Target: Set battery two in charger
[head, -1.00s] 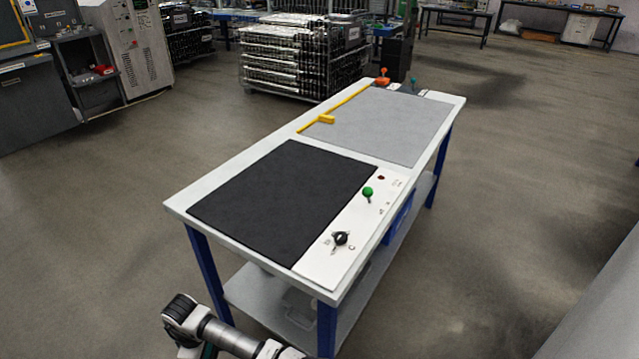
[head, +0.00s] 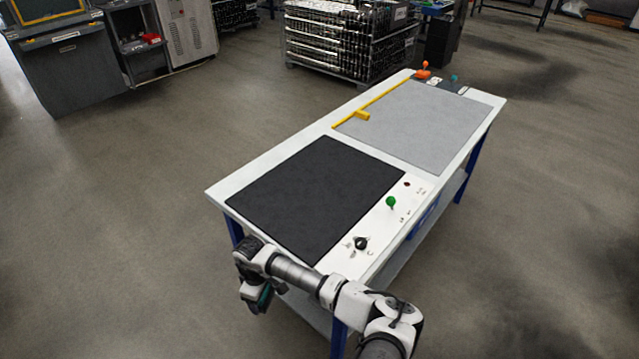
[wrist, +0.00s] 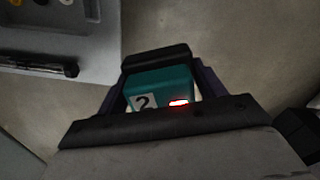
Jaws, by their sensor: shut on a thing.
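My gripper (wrist: 160,92) is shut on battery two (wrist: 172,86), a teal block with a white label reading "2" and a small red light. In the head view my gripper (head: 258,299) hangs low beside the near left corner of the workbench, with a bit of teal showing at its end. I cannot make out a charger in either view.
The white workbench (head: 218,196) has a black mat (head: 315,195), a grey mat (head: 420,125), a green knob (head: 391,202) and a black dial (head: 361,243). A grey cabinet (head: 60,65) stands at the upper left. Floor left of the bench is clear.

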